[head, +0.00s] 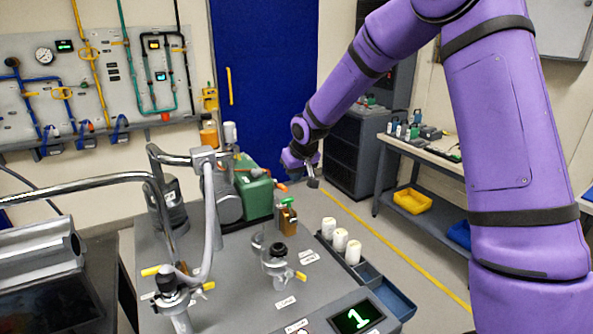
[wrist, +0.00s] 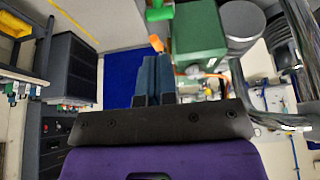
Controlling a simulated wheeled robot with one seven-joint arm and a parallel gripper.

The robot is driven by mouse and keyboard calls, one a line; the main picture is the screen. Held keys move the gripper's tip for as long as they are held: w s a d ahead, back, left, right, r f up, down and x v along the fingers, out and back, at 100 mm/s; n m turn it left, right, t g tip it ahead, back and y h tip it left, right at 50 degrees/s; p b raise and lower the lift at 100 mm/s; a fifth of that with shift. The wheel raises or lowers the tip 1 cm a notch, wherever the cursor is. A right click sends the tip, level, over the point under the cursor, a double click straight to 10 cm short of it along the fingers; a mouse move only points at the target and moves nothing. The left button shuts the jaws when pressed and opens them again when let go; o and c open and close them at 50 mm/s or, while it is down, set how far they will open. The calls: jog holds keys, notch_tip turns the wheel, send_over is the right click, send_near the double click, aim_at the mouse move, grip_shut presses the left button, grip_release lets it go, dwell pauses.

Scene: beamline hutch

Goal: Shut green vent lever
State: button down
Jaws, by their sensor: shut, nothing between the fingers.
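The small green lever (head: 287,202) sits on top of a brown valve block (head: 288,220) on the grey bench top, just in front of the green pump housing. In the wrist view a bright green piece (wrist: 160,12), likely the lever, shows at the top edge, partly cut off. An orange tip (head: 281,187) is close behind the lever; an orange tip also shows just beyond the fingers in the wrist view (wrist: 156,43). My gripper (head: 313,183) is shut and empty, up and to the right of the lever, apart from it. In the wrist view its dark fingers (wrist: 153,78) are together.
The green pump housing (head: 254,190) and metal pipes (head: 207,215) crowd the left of the bench. White cylinders (head: 340,240) stand in a holder along its right edge. A side bench (head: 425,148) is at the right. Open floor lies between the benches.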

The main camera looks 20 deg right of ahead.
aim_at(288, 201)
jog(key=x, duration=0.9)
jog(key=shift+s+f, duration=0.1)
jog(key=shift+f, duration=0.2)
jog(key=shift+w+a+f+g, duration=0.1)
jog(key=shift+w+f+g, duration=0.35)
jog(key=shift+w, duration=0.2)
jog(key=shift+f, duration=0.1)
jog(key=shift+s, duration=0.1)
